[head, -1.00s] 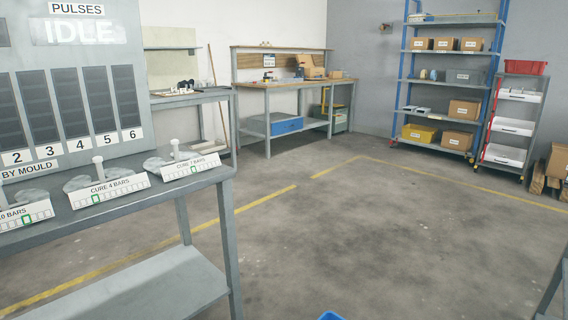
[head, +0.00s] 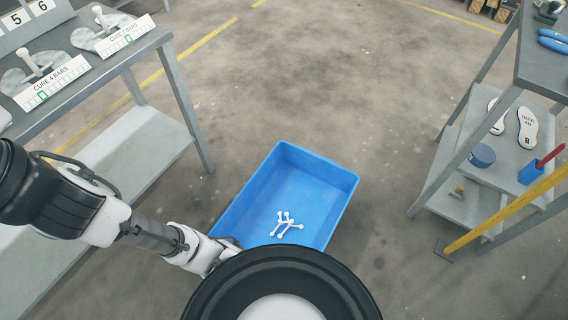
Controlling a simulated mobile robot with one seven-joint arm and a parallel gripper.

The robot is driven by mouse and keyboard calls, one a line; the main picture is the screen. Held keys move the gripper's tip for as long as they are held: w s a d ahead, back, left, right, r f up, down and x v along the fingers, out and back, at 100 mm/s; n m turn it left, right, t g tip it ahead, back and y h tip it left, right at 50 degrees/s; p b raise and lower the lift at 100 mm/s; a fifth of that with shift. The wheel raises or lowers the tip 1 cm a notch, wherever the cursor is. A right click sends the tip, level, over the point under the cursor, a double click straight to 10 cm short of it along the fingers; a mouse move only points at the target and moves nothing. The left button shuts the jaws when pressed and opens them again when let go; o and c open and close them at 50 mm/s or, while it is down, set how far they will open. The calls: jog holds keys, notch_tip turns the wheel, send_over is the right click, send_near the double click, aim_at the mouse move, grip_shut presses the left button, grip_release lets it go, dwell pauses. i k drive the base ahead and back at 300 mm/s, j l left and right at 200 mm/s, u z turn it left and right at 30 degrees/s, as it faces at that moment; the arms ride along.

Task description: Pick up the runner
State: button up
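A small white branched piece with round knobs, which looks like the runner (head: 287,225), lies on the floor of the blue bin (head: 318,172). It lies toward the bin's near side. Whether it is one piece or several touching ones is hard to tell. My arm reaches in from the left, and my gripper (head: 226,258) is at the bin's near left corner, left of and nearer than the white piece. Its fingers are small and partly hidden by my own body, so their opening does not show.
On the left, a grey bench (head: 130,48) carries "CURE 4 BARS" (head: 52,82) and "CURE 7 BARS" signs. Open concrete floor lies beyond the bin.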

aim_at(291, 221)
jog(key=k+j+z, duration=0.3)
jog(key=k+j, duration=0.15)
jog(key=j, duration=0.3)
jog(key=k+j+z, duration=0.35)
jog(key=k+j, duration=0.15)
jog(key=j, duration=0.15)
